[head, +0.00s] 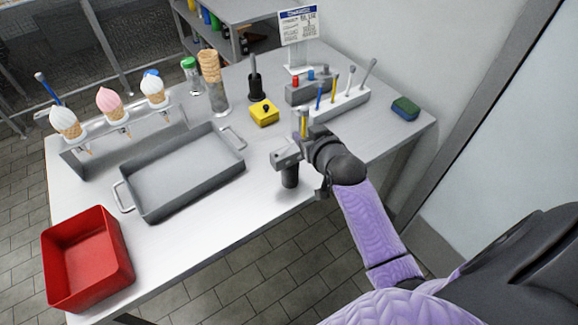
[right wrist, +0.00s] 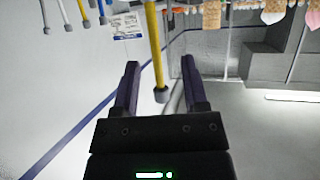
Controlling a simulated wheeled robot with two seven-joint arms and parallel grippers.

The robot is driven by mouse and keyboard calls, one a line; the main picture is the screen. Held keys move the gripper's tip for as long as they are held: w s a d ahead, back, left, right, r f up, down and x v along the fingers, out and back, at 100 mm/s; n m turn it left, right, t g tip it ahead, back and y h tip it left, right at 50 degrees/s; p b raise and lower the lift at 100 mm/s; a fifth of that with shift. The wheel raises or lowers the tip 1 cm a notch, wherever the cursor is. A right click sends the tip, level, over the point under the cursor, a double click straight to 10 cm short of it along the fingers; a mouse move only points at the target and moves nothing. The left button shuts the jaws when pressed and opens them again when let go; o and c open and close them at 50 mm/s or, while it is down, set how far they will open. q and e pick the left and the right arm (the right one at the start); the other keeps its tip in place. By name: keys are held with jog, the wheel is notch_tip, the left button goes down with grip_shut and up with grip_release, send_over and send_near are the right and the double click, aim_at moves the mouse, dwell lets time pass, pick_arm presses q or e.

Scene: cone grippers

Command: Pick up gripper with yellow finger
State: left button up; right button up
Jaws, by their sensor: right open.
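A cone gripper with a yellow finger (head: 304,122) stands close behind my right gripper (head: 296,148) near the table's front edge in the head view. In the right wrist view the yellow finger (right wrist: 155,45) hangs down the middle with a dark tip, between the spread jaws of my right gripper (right wrist: 163,80). The jaws are open and do not visibly touch it. Its lower part is hidden by my gripper in the head view. Another yellow-coloured rod (head: 334,88) stands in the holder behind. My left gripper is not in view.
A white holder (head: 340,104) with several rods stands behind my gripper. A yellow box (head: 264,113), a grey tray (head: 180,172), a red bin (head: 87,258) and a cone rack (head: 90,150) are to the left. A sponge (head: 405,108) lies at the right. The front edge between is clear.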

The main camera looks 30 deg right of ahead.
aim_at(304, 136)
jog(key=x, duration=0.1)
jog(key=b+x, duration=0.1)
jog(key=x, duration=0.2)
jog(key=shift+d+f, duration=0.15)
jog(key=shift+d, duration=0.1)
grip_shut()
dwell(0.7)
dwell(0.3)
